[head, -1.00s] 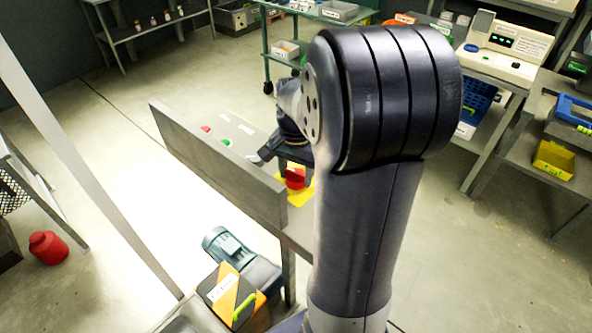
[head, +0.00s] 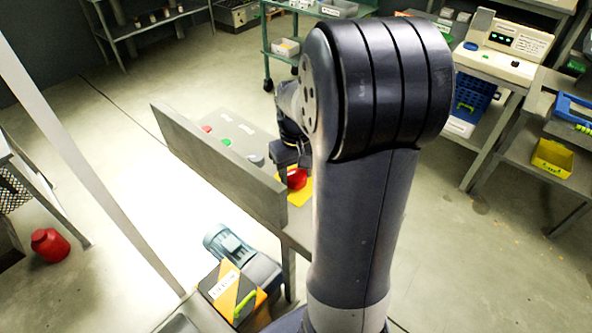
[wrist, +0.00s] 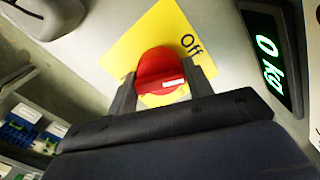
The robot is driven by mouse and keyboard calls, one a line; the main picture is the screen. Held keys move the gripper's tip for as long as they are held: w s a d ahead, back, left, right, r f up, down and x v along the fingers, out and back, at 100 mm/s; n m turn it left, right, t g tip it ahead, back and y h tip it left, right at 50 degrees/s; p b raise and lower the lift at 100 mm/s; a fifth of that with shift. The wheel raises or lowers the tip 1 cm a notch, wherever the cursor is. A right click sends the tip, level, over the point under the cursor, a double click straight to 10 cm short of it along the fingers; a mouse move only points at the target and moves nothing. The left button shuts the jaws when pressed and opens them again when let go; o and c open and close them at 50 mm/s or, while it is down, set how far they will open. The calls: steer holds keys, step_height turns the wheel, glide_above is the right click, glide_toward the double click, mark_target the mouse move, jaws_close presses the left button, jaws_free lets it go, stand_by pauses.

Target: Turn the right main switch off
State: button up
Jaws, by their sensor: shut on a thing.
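The red rotary switch (wrist: 160,74) sits on a yellow plate (wrist: 125,42) marked "Off" in the wrist view. My gripper (wrist: 164,88) has a finger on each side of the red knob and is shut on it. The white mark on the knob points to the right, a little below the "Off" label. In the head view the red switch (head: 297,179) and its yellow plate (head: 303,190) show at the near right end of the panel, partly hidden by my arm. My gripper (head: 291,158) is over the switch there.
A grey knob (wrist: 45,14) lies to the upper left in the wrist view, and a display (wrist: 270,60) reading "0 kg" to the right. In the head view a tall grey board (head: 215,165) stands along the panel's left side, beside red and green buttons (head: 225,142).

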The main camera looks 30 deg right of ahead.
mark_target(296, 171)
steer(key=shift+n, duration=2.2)
steer(key=o, duration=1)
steer(key=shift+c, duration=0.2)
steer(key=shift+r, duration=0.15)
step_height(296, 171, up, 11)
steer(key=shift+f, duration=0.2)
